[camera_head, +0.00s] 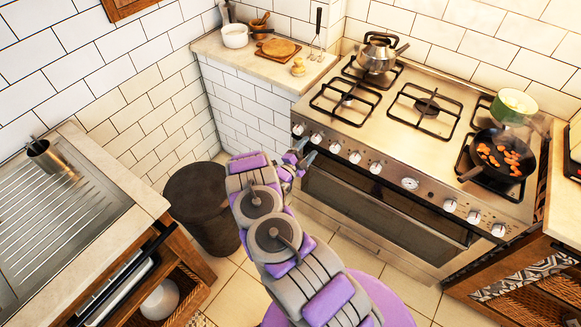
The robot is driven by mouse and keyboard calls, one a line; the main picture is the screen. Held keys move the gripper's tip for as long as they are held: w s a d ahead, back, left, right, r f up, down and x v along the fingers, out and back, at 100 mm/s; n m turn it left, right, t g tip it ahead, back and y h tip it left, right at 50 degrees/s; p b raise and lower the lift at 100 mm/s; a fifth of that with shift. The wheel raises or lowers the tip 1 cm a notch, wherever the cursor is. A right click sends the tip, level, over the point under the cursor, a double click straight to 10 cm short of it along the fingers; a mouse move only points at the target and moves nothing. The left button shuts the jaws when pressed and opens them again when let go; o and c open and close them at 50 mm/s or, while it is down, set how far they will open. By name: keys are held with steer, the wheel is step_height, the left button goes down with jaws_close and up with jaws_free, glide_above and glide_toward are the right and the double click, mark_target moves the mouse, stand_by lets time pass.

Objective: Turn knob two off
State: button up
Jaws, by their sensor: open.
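The stove (385,150) has a row of white knobs along its front panel. Counting from the left, the second knob (316,138) sits beside the leftmost knob (298,129). No label shows which one is knob two, and the knob markings are too small to read. My gripper (305,153) is open and empty, just below and slightly left of the second knob from the left. It looks apart from the knobs, though the exact gap is hard to tell. My purple and grey arm reaches up to it from the bottom of the view.
A kettle (377,54), a green pot (513,105) and a dark pan (497,168) with orange pieces stand on the stove. A dark round bin (200,208) stands left of my arm. A counter with a sink (50,215) is at left. Some tiled floor is clear.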

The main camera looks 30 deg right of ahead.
steer(key=p+v, duration=0.1)
steer(key=v, duration=1.3)
steer(key=shift+a+p, duration=0.2)
steer(key=shift+p, duration=0.1)
steer(key=shift+f, duration=0.1)
